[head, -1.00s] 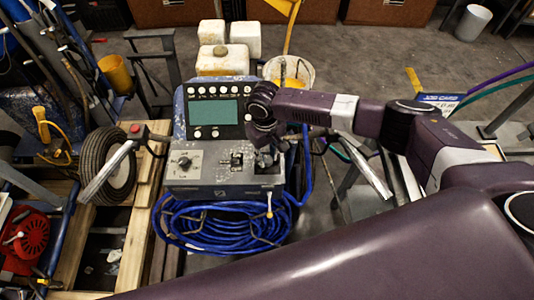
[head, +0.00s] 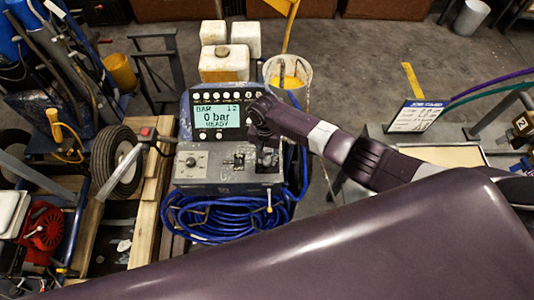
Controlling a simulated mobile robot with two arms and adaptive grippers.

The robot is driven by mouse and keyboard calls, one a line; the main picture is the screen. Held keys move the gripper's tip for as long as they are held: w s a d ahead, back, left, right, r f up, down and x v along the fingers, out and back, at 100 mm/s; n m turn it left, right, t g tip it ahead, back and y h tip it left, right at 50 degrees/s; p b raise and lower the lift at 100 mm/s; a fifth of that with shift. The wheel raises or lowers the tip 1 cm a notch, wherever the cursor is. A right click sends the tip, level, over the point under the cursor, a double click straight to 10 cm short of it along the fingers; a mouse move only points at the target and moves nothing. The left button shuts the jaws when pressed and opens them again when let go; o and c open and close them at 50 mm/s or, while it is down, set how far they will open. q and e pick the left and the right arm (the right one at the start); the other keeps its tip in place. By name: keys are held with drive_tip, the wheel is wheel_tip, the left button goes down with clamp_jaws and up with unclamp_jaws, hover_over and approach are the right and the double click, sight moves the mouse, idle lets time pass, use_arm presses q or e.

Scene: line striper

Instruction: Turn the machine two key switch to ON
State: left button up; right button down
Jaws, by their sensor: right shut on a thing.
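The machine's grey control panel (head: 214,174) stands in the middle of the head view, with a dial (head: 191,161) on its left and a small black switch (head: 238,161) in its middle. My right gripper (head: 267,161) points down at the right end of the panel and is shut on the key switch there. The fingers hide the key switch, so its position cannot be read. My left gripper is not in view.
A coiled blue hose (head: 222,216) hangs below the panel. A wheel (head: 116,162) and wooden pallet boards (head: 150,206) are on the left. White containers (head: 223,64) and a bucket (head: 288,76) stand behind. A job card (head: 418,116) stands on the right.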

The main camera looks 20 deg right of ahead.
sight(266, 159)
drive_tip(key=shift+w+r+m+p, duration=0.1)
drive_tip(key=shift+m+p, duration=0.2)
drive_tip(key=shift+m, duration=0.3)
drive_tip(key=c, duration=1.6)
unclamp_jaws()
wheel_tip(266, 159, up, 12)
drive_tip(key=shift+a, duration=0.1)
